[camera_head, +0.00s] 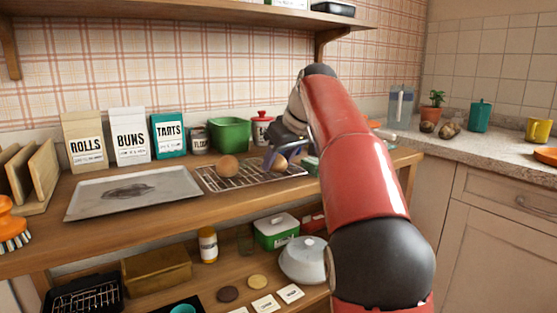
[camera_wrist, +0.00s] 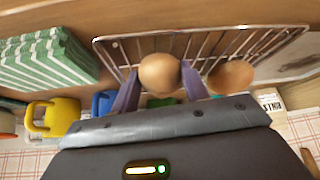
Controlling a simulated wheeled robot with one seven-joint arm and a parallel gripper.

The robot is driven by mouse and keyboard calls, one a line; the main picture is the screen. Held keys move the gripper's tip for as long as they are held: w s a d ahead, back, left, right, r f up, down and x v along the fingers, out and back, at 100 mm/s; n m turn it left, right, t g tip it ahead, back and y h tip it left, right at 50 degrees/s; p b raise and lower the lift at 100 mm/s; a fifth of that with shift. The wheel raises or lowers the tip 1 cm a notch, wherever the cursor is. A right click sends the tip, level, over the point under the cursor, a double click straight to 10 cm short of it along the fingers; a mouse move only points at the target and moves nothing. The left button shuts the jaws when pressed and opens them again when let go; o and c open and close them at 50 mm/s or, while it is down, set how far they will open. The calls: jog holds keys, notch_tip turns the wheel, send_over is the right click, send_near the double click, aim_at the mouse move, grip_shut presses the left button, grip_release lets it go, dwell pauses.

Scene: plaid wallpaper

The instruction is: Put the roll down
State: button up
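A brown roll (camera_wrist: 159,74) sits between the two fingers of my gripper (camera_wrist: 160,80) in the wrist view, with a fingertip against each side. The roll also shows in the head view (camera_head: 279,163), partly hidden by my gripper, at the right part of the wire rack (camera_head: 222,184). I cannot tell whether it rests on the wires or is just above them. A second roll (camera_head: 228,166) lies on the rack to the left; it is beside the right finger in the wrist view (camera_wrist: 230,77).
A metal tray (camera_head: 165,202) lies left of the rack. Bags labelled rolls (camera_head: 85,145), buns (camera_head: 130,138) and tarts (camera_head: 169,137) stand behind it. A green bin (camera_head: 229,135) and a red-lidded jar (camera_head: 262,130) stand behind the rack.

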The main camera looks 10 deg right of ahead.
jog(key=o, duration=0.5)
jog(key=shift+c, duration=0.2)
jog(key=shift+r, duration=0.25)
jog(key=p+v, duration=0.3)
jog(key=v, duration=0.8)
jog(key=s+a+f+m, duration=0.1)
jog(key=s+f+m, duration=0.1)
jog(key=s, duration=0.4)
jog(key=s+a+f+m+h, duration=0.1)
jog(key=s+f, duration=1)
jog(key=f, duration=0.3)
jog(key=s+a+f+m+h, duration=0.2)
jog(key=s+f, duration=1)
jog(key=f, duration=0.2)
jog(key=shift+a, duration=0.3)
